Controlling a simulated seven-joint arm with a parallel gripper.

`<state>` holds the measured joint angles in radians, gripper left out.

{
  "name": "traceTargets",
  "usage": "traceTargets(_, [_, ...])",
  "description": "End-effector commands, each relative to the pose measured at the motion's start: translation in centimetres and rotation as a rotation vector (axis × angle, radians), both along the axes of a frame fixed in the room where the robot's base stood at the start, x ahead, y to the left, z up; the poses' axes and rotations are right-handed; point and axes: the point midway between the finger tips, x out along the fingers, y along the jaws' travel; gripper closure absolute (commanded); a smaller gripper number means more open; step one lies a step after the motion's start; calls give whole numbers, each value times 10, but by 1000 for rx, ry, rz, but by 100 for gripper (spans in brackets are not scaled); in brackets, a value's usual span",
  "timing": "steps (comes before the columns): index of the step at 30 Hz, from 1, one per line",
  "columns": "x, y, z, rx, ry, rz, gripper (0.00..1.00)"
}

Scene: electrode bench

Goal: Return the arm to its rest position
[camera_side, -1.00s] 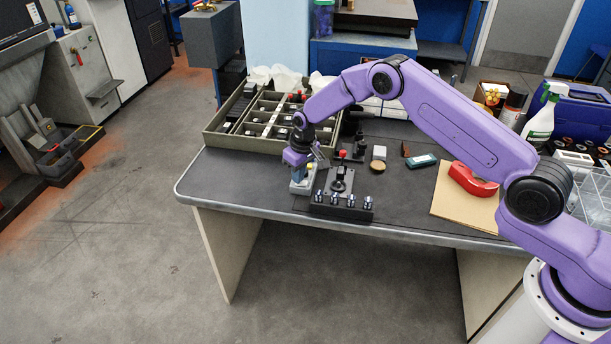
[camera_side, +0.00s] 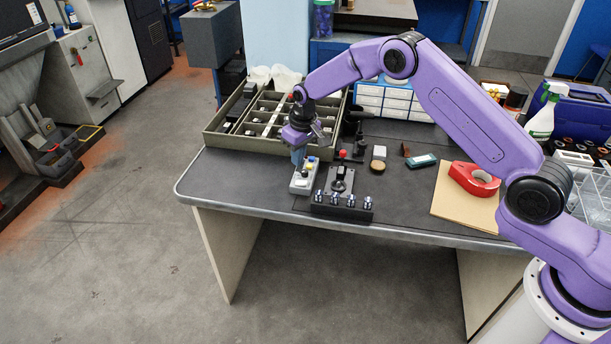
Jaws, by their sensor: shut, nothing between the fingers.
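My purple arm reaches in from the right over the dark bench (camera_side: 250,205). My gripper (camera_side: 298,162) points down, shut and empty. It is above the far end of a small grey box with buttons (camera_side: 302,183) near the bench's front edge. A clear gap between the fingertips and the box is hard to make out from this angle.
A black fixture with a row of knobs (camera_side: 342,207) stands just right of the button box. A divided parts tray (camera_side: 228,138) lies behind my gripper. A spray bottle (camera_side: 541,122) stands at right.

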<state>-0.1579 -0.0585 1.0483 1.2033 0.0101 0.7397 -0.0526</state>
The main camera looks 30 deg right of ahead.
Motion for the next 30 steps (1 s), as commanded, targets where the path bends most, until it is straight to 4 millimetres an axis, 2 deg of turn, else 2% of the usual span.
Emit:
traceTargets(14, [0, 0, 2, 0, 1, 0, 100])
traceTargets(19, [-8, 9, 14, 0, 1, 27, 100])
traceTargets(23, [-30, 24, 40, -2, 9, 86, 100])
traceTargets(30, [-96, 48, 91, -9, 27, 220, 100])
